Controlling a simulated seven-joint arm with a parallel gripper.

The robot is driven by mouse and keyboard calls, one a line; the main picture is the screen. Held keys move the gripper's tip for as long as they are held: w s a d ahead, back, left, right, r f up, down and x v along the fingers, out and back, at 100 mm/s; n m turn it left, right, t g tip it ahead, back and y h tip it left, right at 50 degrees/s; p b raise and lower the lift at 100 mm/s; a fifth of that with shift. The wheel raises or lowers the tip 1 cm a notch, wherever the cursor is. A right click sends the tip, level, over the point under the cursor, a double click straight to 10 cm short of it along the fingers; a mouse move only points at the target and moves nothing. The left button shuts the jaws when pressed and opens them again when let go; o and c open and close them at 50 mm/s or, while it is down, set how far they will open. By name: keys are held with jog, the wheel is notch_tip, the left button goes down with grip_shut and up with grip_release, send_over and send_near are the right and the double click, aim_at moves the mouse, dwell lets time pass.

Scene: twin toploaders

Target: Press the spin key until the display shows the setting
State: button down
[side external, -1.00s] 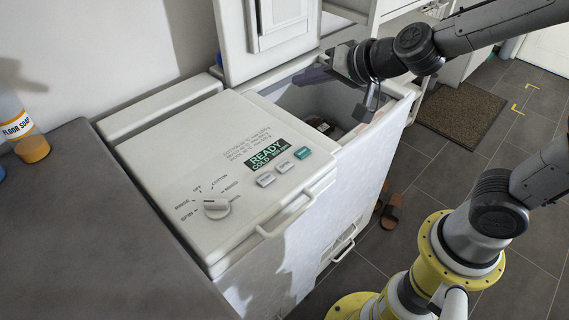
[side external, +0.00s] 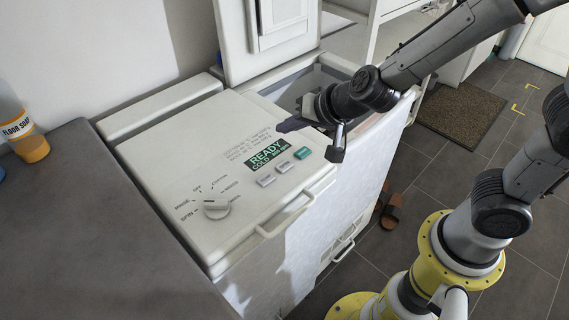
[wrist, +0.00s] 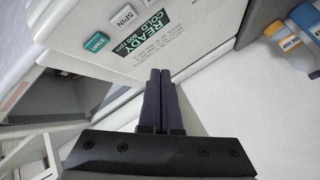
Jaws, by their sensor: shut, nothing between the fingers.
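The spin key (side external: 284,167) is a small white button on the washer's top panel, between another pale key (side external: 265,180) and the green START key (side external: 302,153). In the wrist view the spin key (wrist: 124,17) is at the top, left of the display. The display (side external: 267,156) is dark green; in the wrist view the display (wrist: 146,30) reads READY, COLD, 800 rpm. My gripper (side external: 281,127) is shut and empty, its dark purple fingers above the panel's far right part, apart from the keys. The wrist view shows its fingers (wrist: 160,72) together.
A dial (side external: 216,208) is on the panel's left. The open tub (side external: 290,92) is behind the panel, under a raised lid (side external: 265,40). A floor soap bottle (side external: 20,125) stands far left.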

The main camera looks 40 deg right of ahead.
aim_at(288, 170)
jog(key=shift+f, duration=4.1)
jog(key=shift+f, duration=0.2)
jog(key=shift+f, duration=0.25)
jog(key=shift+f, duration=0.35)
jog(key=shift+r, duration=0.8)
jog(key=shift+r, duration=2.5)
